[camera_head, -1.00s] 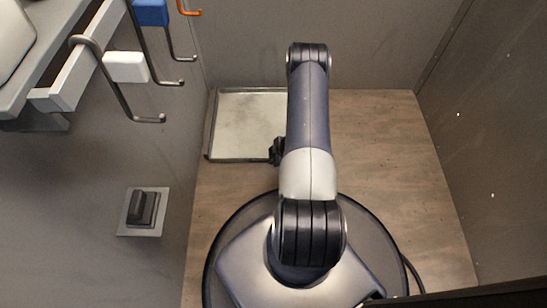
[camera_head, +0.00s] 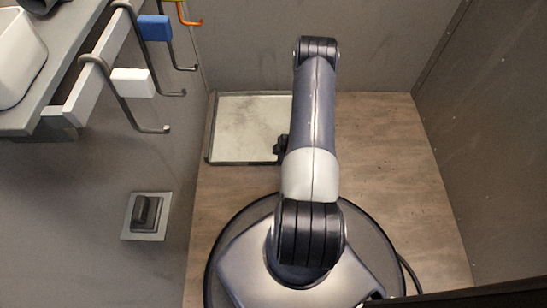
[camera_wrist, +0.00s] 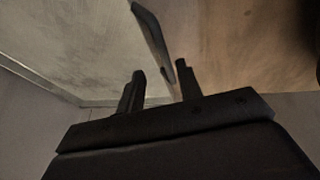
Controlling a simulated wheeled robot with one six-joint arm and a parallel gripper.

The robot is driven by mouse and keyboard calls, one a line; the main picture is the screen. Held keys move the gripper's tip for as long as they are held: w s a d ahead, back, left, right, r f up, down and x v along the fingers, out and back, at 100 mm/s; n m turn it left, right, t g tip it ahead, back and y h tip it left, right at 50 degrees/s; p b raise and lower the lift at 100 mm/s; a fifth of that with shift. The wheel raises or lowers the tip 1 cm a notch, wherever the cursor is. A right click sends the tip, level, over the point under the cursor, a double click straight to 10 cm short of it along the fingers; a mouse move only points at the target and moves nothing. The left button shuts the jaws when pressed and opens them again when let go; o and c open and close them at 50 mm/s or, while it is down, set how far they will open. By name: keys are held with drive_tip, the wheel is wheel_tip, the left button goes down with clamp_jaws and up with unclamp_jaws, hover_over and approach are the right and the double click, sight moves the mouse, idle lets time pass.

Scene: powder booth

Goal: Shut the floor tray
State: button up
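The floor tray (camera_head: 245,128) is a shallow, pale, square tray with a thin dark rim, lying on the floor at the back left in the head view. My arm hides its right side. Its pale surface (camera_wrist: 70,45) fills the upper left of the wrist view. A dark curved strip (camera_wrist: 152,38), perhaps a handle or rim part, stands at its right edge. My gripper (camera_wrist: 158,85) has its two fingers apart, with the strip's lower end between or just beyond them; contact is unclear. In the head view only a small dark part of my gripper (camera_head: 281,147) shows beside the tray.
Hooks with a white tag (camera_head: 132,82) and a blue tag (camera_head: 154,27) hang at the upper left, by a grey shelf (camera_head: 75,70). A dark switch (camera_head: 146,212) sits on the left wall. Brown floor (camera_head: 385,165) is clear to the right.

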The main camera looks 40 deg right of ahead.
sight(271, 163)
drive_tip(key=p+v, duration=0.2)
drive_tip(key=v, duration=0.4)
drive_tip(key=b+x, duration=0.5)
drive_tip(key=x, duration=0.6)
drive_tip(key=shift+s, duration=0.1)
drive_tip(key=shift+s+a+r, duration=0.15)
drive_tip(key=shift+s+a, duration=0.05)
drive_tip(key=shift+s, duration=0.15)
